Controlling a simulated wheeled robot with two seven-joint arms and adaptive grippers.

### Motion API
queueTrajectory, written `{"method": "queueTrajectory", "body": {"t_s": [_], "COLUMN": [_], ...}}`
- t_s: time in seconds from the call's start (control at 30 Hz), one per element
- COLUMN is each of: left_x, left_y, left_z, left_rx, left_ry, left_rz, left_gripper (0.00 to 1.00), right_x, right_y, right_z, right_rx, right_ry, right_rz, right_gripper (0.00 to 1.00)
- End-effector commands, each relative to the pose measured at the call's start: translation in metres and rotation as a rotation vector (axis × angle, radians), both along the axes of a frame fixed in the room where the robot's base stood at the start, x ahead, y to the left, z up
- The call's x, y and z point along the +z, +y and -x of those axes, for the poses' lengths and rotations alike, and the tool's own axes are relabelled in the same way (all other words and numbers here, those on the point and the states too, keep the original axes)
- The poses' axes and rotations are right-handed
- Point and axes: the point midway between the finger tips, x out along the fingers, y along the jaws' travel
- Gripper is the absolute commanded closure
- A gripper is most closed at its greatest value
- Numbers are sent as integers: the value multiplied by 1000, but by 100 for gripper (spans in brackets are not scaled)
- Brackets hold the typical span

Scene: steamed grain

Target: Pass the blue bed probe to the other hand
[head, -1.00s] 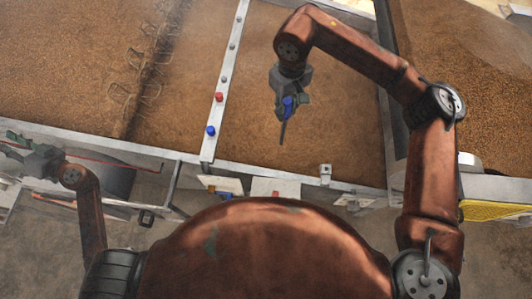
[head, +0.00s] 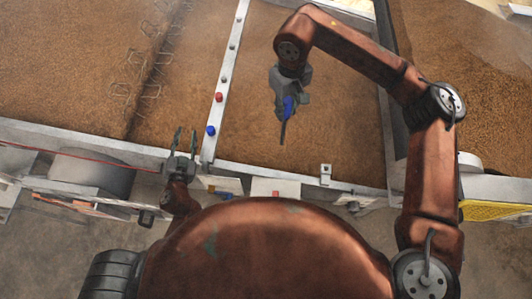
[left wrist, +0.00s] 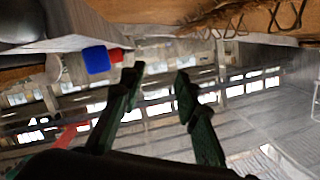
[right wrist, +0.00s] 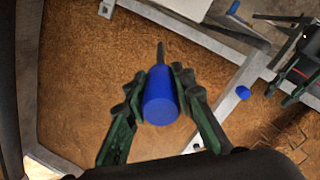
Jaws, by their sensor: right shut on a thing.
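The blue bed probe (head: 287,108) has a thick blue handle and a thin dark tip that points down over the grain bed. My right gripper (head: 289,99) is shut on its handle; the right wrist view shows the blue handle (right wrist: 160,98) between both fingers (right wrist: 160,90). My left gripper (head: 183,142) is open and empty, at the bed's near rail, left of and nearer than the probe. In the left wrist view its green fingers (left wrist: 158,85) are spread with nothing between them. The left gripper's fingers also show at the right edge of the right wrist view (right wrist: 290,75).
A pale metal divider (head: 226,80) with red (head: 219,97) and blue (head: 211,130) knobs crosses the bed between the grippers. The near rail (head: 110,147) runs along the bed. Brown grain (head: 340,125) fills both sections. Open space lies above the grain.

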Motion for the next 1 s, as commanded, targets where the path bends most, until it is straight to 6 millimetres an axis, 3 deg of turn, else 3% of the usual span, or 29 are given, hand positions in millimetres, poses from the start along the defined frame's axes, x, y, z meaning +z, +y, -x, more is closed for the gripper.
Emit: {"method": "queueTrajectory", "body": {"t_s": [0.1,0.3,0.5,0.63,0.77,1.0], "left_x": [2,24,60,77,86,89], "left_y": [-68,-175,-254,-282,-295,-309], "left_z": [11,40,72,87,93,74], "left_rx": [-122,-316,-469,-527,-552,-560], "left_ry": [-6,-35,-77,-97,-108,-113], "left_rz": [90,252,398,461,490,494], "left_gripper": [71,71,71,71,71,71], "right_x": [0,0,0,0,0,0], "right_y": [0,0,0,0,0,0], "right_z": [0,0,0,0,0,0], "right_rx": [0,0,0,0,0,0], "right_ry": [0,0,0,0,0,0], "right_rz": [0,0,0,0,0,0], "right_gripper": [100,100,100,100,100,100]}}
